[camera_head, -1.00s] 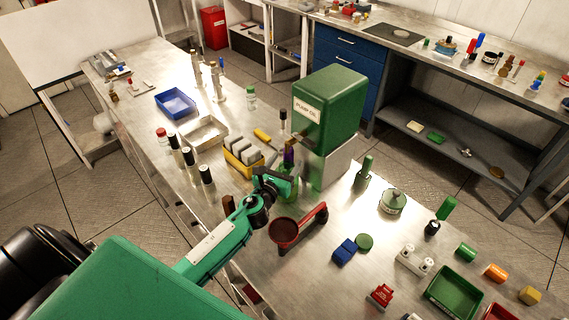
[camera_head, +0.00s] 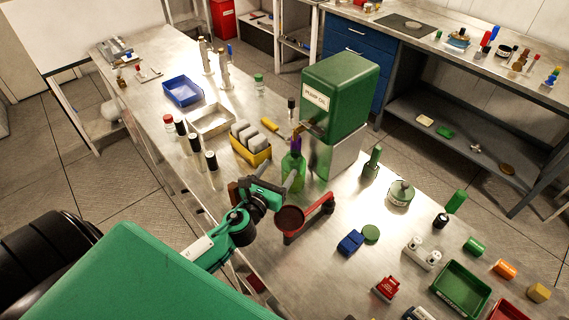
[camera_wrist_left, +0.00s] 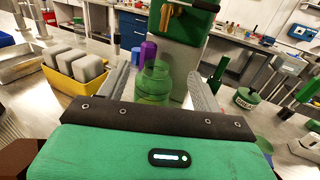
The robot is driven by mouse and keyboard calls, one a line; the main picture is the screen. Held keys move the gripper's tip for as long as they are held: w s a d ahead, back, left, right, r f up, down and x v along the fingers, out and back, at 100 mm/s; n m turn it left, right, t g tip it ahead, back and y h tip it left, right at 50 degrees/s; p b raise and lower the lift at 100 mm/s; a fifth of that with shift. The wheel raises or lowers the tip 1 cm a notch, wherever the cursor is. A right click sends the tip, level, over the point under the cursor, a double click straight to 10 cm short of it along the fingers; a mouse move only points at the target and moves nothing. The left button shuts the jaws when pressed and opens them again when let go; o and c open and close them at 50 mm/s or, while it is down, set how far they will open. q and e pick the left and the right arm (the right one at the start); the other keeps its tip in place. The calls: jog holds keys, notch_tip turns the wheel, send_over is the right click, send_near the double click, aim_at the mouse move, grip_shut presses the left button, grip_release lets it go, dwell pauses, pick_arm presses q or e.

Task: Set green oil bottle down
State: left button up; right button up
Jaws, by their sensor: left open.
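The green oil bottle (camera_head: 292,172) is see-through and stands upright on the metal table, in front of the green box labelled PUMP OIL (camera_head: 334,98). A purple part shows at its top; I cannot tell whether it belongs to the bottle. My left gripper (camera_head: 277,187) is open just in front of the bottle on the near-left side. In the left wrist view the bottle (camera_wrist_left: 153,84) appears between the two spread grey fingers (camera_wrist_left: 160,88), with its lower part hidden behind my gripper body. My right gripper is not in view.
A red-handled funnel-like tool (camera_head: 312,216) lies close to the right of my left gripper. A yellow bin of grey blocks (camera_head: 252,157) stands to the left of the bottle.

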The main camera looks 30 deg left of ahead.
pick_arm(q)
jog(key=shift+s, duration=1.2)
